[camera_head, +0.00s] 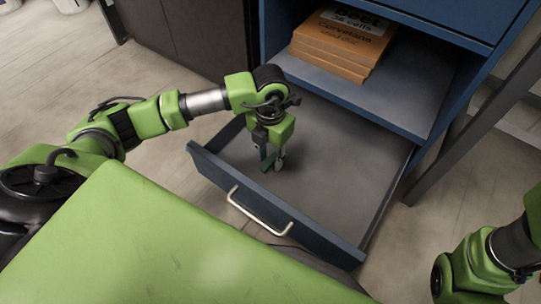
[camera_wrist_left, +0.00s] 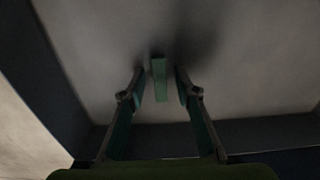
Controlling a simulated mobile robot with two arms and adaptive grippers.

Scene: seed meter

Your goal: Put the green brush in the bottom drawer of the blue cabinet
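The blue cabinet (camera_head: 458,97) has its bottom drawer (camera_head: 335,160) pulled out, with a light bar handle (camera_head: 258,212) on its front. My left gripper (camera_head: 272,163) points down inside the drawer, near its left side. In the left wrist view the left gripper (camera_wrist_left: 160,84) is open, with a gap on each side of the green brush (camera_wrist_left: 159,78). The brush is between the fingertips, above or on the grey drawer floor; I cannot tell whether it touches the floor. In the head view the fingers mostly hide it. My right gripper is out of view.
Orange boxes (camera_head: 338,48) lie stacked on the shelf (camera_head: 400,95) above the drawer. A dark cabinet (camera_head: 190,35) stands to the left of the blue one. A dark slanted post (camera_head: 470,140) is at the right. The drawer floor right of my left gripper is clear.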

